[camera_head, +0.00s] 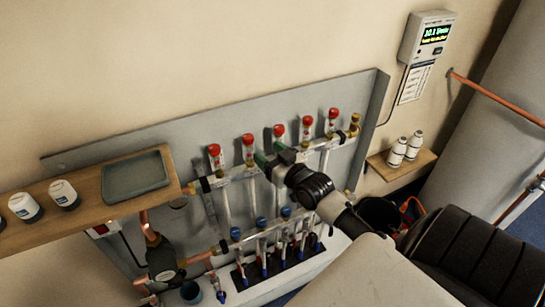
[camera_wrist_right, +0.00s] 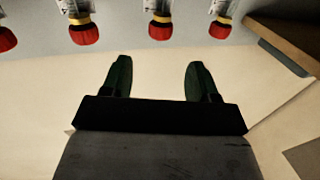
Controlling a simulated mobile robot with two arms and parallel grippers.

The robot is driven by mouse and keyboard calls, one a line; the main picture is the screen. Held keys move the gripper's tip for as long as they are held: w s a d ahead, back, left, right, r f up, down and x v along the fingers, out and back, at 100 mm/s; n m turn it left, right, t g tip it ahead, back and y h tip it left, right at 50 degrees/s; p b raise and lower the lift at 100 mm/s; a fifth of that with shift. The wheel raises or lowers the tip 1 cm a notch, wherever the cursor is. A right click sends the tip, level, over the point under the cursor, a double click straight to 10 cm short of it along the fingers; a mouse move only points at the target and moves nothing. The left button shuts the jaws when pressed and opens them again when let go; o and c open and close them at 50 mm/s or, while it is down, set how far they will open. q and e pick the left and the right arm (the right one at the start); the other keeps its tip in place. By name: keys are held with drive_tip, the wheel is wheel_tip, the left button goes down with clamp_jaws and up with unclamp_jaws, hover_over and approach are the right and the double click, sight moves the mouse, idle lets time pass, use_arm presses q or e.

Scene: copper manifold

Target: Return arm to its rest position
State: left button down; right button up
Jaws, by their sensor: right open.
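My right arm reaches in from the lower right in the head view. My right gripper (camera_head: 268,152) is in front of the manifold's upper rail (camera_head: 236,173), near the red-capped valves (camera_head: 248,140). In the right wrist view the two dark green fingers of the gripper (camera_wrist_right: 160,72) are apart with nothing between them. Red caps (camera_wrist_right: 84,34) line the top of that view, beyond the fingertips and apart from them. My left gripper is in neither view.
A wooden shelf (camera_head: 95,218) with a grey tray (camera_head: 136,175) and white jars is at left. A small shelf (camera_head: 410,168) holds two white bottles. A wall controller (camera_head: 427,38) hangs upper right. Blue-capped valves (camera_head: 262,223) and a pump (camera_head: 163,262) are below. A large grey cylinder stands at right.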

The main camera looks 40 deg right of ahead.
drive_tip(key=shift+s, duration=0.6)
drive_tip(key=s+a+f+g, duration=0.1)
drive_tip(key=s+f+g, duration=0.25)
drive_tip(key=f, duration=0.75)
drive_tip(key=s+a+f+g+h, duration=0.15)
drive_tip(key=s+f, duration=0.25)
drive_tip(key=f, duration=0.7)
drive_tip(key=s+a+f+g+y, duration=0.1)
drive_tip(key=s+f+g, duration=0.25)
drive_tip(key=f, duration=0.75)
drive_tip(key=s+a+f+g, duration=0.2)
drive_tip(key=s+f, duration=0.4)
drive_tip(key=s, duration=0.4)
drive_tip(key=s+a+f+n+g, duration=0.1)
drive_tip(key=s+a+f+g, duration=0.2)
drive_tip(key=s, duration=0.7)
drive_tip(key=s+a+f+n+g, duration=0.1)
drive_tip(key=s+a+f+g, duration=0.2)
drive_tip(key=s+f, duration=0.6)
drive_tip(key=s+a, duration=0.2)
drive_tip(key=shift+a+f, duration=0.2)
drive_tip(key=shift+a, duration=0.15)
drive_tip(key=shift+g, duration=0.25)
